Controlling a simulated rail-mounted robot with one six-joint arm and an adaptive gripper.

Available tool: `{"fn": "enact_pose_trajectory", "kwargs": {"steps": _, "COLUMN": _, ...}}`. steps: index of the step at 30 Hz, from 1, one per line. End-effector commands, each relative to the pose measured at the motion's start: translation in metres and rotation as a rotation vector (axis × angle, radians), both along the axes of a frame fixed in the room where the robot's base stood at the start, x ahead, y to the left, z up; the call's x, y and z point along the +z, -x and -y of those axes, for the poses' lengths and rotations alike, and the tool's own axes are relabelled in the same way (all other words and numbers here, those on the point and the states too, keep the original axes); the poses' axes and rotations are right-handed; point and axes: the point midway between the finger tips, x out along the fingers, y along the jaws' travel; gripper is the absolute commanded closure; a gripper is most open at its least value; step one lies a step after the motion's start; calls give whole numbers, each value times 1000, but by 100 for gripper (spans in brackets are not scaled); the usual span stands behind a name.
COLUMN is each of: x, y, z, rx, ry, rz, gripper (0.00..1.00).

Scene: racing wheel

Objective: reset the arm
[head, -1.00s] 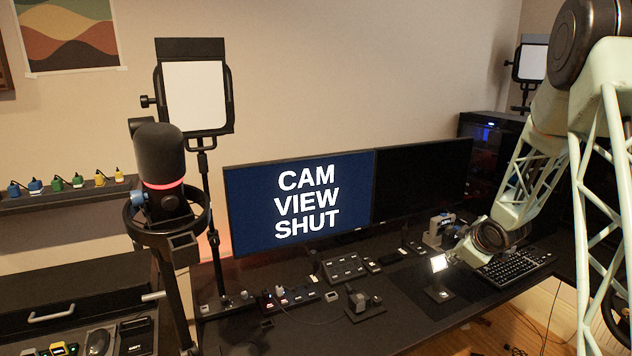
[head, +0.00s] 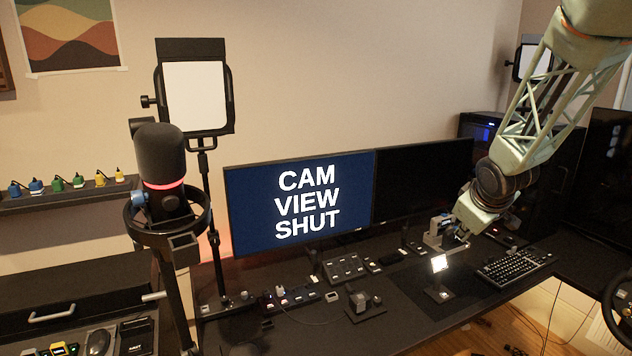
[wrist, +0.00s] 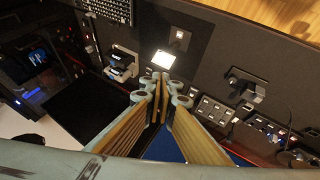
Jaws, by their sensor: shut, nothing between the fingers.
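My arm (head: 540,115) reaches in from the upper right of the head view and slopes down to the left. My gripper (head: 462,241) hangs above the desk, in front of the dark right monitor. In the wrist view my gripper (wrist: 161,86) shows its fingertips together with nothing between them. Beyond the tips is a small lit white panel (wrist: 164,59), apart from the fingers as far as I can tell. The panel (head: 438,263) stands on the desk in the head view.
The desk holds a keyboard (head: 515,265), a button box (head: 344,268) and a grey-blue device (head: 437,231) close by my gripper. A left monitor (head: 300,205) reads "CAM VIEW SHUT". A microphone (head: 160,165) and a light panel (head: 195,97) stand at left. Open air lies above the desk.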

Motion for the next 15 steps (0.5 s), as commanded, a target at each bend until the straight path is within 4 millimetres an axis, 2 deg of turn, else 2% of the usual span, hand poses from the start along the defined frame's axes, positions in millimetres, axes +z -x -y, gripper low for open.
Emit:
{"fn": "enact_pose_trajectory", "kwargs": {"steps": 3, "x": 18, "y": 17, "z": -8, "rx": -26, "ry": -7, "rz": -3, "gripper": 100}}
{"fn": "enact_pose_trajectory", "kwargs": {"steps": 15, "x": 63, "y": 80, "z": -33, "rx": -115, "ry": -45, "rz": -28, "gripper": 100}}
